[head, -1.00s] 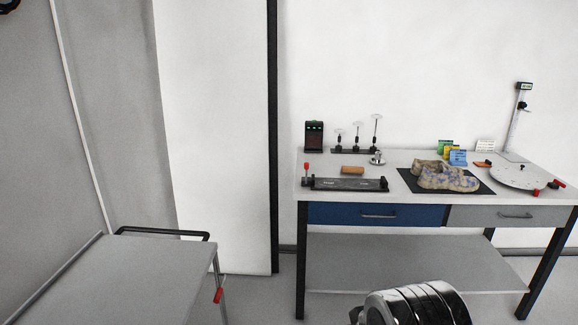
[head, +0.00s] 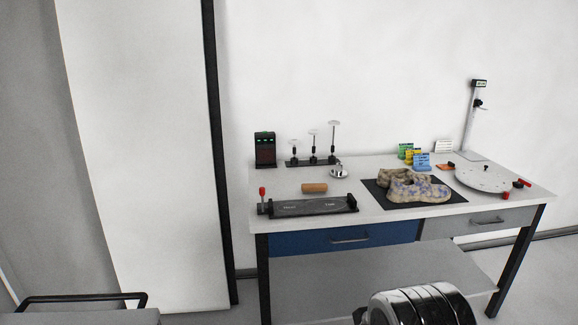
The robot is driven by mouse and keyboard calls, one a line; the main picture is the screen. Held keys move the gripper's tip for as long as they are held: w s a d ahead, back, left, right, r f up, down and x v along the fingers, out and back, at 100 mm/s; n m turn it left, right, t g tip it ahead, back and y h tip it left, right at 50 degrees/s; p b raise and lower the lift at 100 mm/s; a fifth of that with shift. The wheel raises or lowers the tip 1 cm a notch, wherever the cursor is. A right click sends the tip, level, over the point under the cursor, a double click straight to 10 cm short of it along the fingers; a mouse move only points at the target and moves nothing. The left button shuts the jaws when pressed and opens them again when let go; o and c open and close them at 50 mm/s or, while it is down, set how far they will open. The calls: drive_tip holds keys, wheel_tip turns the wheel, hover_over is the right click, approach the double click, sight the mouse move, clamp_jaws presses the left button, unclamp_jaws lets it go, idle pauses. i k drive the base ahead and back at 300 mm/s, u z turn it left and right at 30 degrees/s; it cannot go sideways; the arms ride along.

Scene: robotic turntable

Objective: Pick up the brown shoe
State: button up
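A pair of brown shoes with bluish patches (head: 415,187) rests on a black mat (head: 378,201) on the workbench (head: 357,213). The two shoes lie close together, one behind the other, and partly overlap in the head view. A shiny dark rounded part of my arm shows at the bottom right of centre, in front of the bench. My gripper's fingers are not in view.
A round white turntable (head: 485,178) with red knobs is right of the mat. A black fixture (head: 310,206), a brown cylinder (head: 314,188) and a stand with discs (head: 313,160) are left. Small coloured cards (head: 413,156) stand behind. A grey cart (head: 90,317) is at lower left.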

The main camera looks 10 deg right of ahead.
sight(385, 176)
drive_tip(key=z, duration=0.5)
drive_tip(key=i, duration=1.1)
drive_tip(key=z, duration=0.55)
